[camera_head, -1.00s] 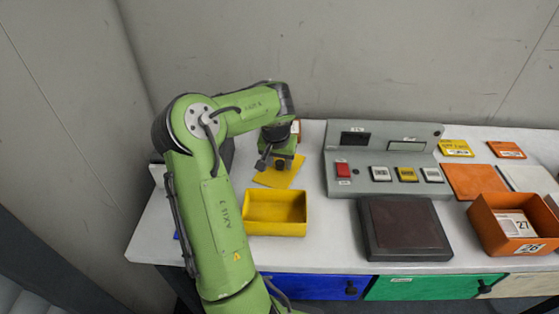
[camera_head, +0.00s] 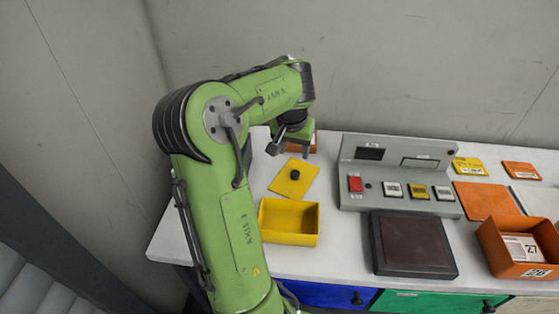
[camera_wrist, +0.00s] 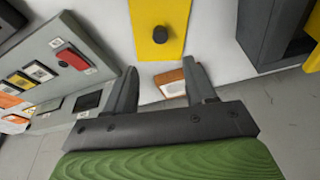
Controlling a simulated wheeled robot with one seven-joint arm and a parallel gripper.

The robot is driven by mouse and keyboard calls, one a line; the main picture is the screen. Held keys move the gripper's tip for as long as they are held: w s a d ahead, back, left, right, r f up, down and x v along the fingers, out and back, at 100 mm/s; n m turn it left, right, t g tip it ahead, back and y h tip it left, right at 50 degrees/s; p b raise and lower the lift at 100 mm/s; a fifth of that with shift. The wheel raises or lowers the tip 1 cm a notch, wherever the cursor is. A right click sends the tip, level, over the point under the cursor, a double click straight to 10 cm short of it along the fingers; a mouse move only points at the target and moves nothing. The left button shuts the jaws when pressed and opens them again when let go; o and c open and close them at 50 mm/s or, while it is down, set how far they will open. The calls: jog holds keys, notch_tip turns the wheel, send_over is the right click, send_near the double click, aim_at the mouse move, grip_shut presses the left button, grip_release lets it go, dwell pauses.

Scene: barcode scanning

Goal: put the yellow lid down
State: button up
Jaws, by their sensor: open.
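The yellow lid (camera_head: 293,179) lies on the white table behind the open yellow box (camera_head: 289,222), with its dark round knob up. The lid also shows in the wrist view (camera_wrist: 160,20), lying flat beyond my fingertips. My gripper (camera_head: 294,152) is behind and above the lid, apart from it. In the wrist view my gripper (camera_wrist: 162,75) has its two fingers spread wide with nothing held between them. The yellow box looks empty and has no lid on it.
A grey console (camera_head: 400,170) with buttons stands right of the lid, with a dark flat pad (camera_head: 412,244) in front. An orange item (camera_wrist: 170,82) lies behind the lid. An orange box (camera_head: 520,250) with cards stands at the right.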

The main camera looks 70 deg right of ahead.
jog(key=w+a+r+n+t+y, duration=0.2)
jog(key=w+a+r+n+t, duration=0.15)
jog(key=w+a, duration=0.85)
jog(key=w+a+r+n+t+y, duration=0.1)
jog(key=w+a+n, duration=0.15)
jog(key=a, duration=0.45)
jog(key=w+a+r+n, duration=0.2)
jog(key=a+n, duration=0.2)
jog(key=a, duration=0.4)
jog(key=s+a+n, duration=0.4)
jog(key=a, duration=0.3)
jog(key=s+a+n, duration=0.3)
jog(key=s+a, duration=0.1)
jog(key=a, duration=0.3)
jog(key=shift+s+a+f+n+t, duration=0.15)
jog(key=shift+a+f+n+t, duration=0.15)
jog(key=shift+n+t, duration=0.15)
